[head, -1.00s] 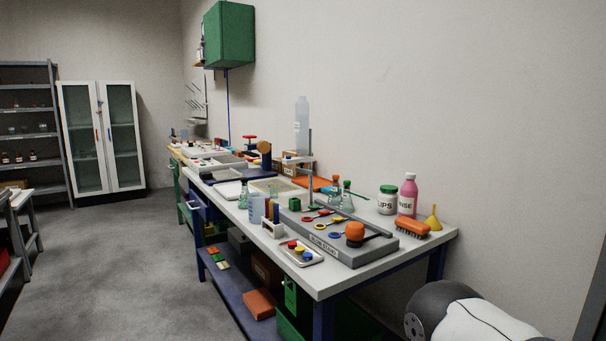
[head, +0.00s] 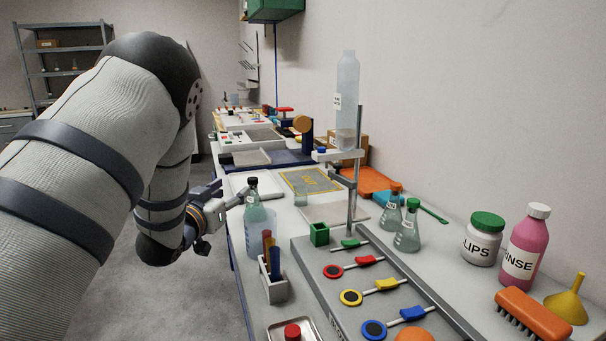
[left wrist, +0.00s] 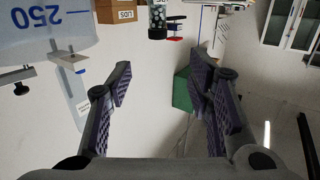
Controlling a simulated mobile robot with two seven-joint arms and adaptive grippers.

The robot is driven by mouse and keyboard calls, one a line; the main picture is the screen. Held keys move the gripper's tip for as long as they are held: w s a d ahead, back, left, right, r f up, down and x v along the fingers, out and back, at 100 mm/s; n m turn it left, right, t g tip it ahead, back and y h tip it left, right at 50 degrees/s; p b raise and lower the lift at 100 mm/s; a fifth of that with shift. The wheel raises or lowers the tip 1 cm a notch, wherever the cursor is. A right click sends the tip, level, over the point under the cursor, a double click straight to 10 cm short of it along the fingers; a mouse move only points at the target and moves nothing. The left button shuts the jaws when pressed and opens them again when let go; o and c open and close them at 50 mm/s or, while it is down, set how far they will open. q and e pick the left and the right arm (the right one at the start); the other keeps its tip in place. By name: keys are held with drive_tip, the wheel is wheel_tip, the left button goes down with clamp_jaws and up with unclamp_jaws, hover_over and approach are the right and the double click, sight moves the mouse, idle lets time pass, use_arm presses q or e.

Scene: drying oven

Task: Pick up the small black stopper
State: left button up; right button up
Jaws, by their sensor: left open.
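A small black stopper (head: 252,182) sits in the neck of a greenish glass vessel (head: 254,208) at the near left edge of the bench. A translucent beaker (head: 258,238) partly hides that vessel. My left gripper (head: 222,208) is beside it on the left, open and empty. In the left wrist view its two fingers stand apart with clear space between them (left wrist: 160,78). A black cap on a bead-filled glass (left wrist: 157,33) shows beyond the fingertips there; I cannot tell whether it is the same stopper. My right gripper is not in view.
A tube rack (head: 273,284) stands in front of the beaker. Farther right are flasks (head: 407,232), a white jar (head: 482,243) and a pink bottle (head: 525,248).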

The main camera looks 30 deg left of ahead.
sight(250, 180)
use_arm(q)
drive_tip(key=x, duration=0.3)
drive_tip(key=b+x, duration=0.1)
drive_tip(key=x, duration=0.3)
drive_tip(key=f+b+x, duration=0.1)
drive_tip(key=x, duration=0.2)
drive_tip(key=shift+w+d+f, duration=0.1)
drive_tip(key=shift+w, duration=0.4)
drive_tip(key=shift+r, duration=0.25)
drive_tip(key=shift+c, duration=0.3)
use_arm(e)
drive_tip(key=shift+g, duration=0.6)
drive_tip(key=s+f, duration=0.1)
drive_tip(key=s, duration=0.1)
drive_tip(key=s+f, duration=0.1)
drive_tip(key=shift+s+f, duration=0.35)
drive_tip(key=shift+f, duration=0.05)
use_arm(q)
drive_tip(key=c, duration=0.8)
